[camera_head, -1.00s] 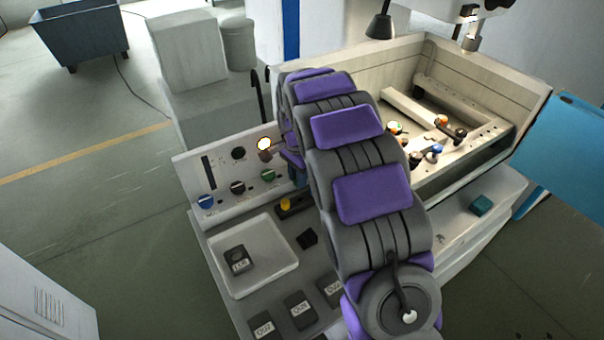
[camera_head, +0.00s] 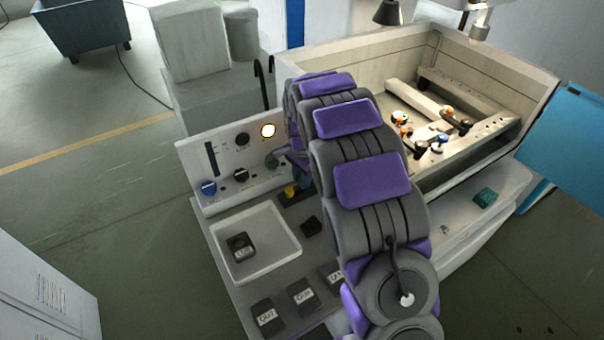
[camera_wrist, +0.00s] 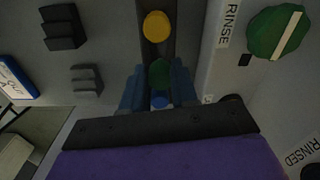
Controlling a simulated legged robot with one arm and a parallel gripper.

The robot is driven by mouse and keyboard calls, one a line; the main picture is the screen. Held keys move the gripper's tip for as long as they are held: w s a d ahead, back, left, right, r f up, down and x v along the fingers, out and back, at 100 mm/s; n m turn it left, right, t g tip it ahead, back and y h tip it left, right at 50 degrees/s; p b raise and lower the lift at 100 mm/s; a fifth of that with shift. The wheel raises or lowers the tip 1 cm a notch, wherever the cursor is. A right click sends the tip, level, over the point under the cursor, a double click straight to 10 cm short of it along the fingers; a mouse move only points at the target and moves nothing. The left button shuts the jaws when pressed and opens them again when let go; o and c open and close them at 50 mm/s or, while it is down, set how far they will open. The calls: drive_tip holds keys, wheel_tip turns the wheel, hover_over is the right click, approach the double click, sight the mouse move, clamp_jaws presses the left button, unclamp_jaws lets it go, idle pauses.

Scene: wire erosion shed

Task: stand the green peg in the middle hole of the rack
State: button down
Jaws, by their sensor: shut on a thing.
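The dark rack (camera_head: 285,202) lies on the grey panel of the machine, beside the white tray.
A white tray (camera_head: 289,247) with a dark labelled block lies left of the rack. A small black block (camera_head: 311,226) sits close by. The upright knob panel (camera_head: 190,165) stands just behind, with a green knob (camera_wrist: 275,32). Several labelled blocks lie in front.

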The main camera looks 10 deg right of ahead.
drive_tip(key=shift+w+d+f, duration=0.1)
drive_tip(key=shift+d+f, duration=0.3)
drive_tip(key=shift+f, duration=0.2)
drive_tip(key=shift+r, duration=0.1)
drive_tip(key=c, duration=0.8)
unclamp_jaws()
drive_tip(key=shift+a, duration=0.15)
wheel_tip(320, 180, up, 17)
drive_tip(key=p, duration=0.3)
drive_tip(key=shift+r, duration=0.2)
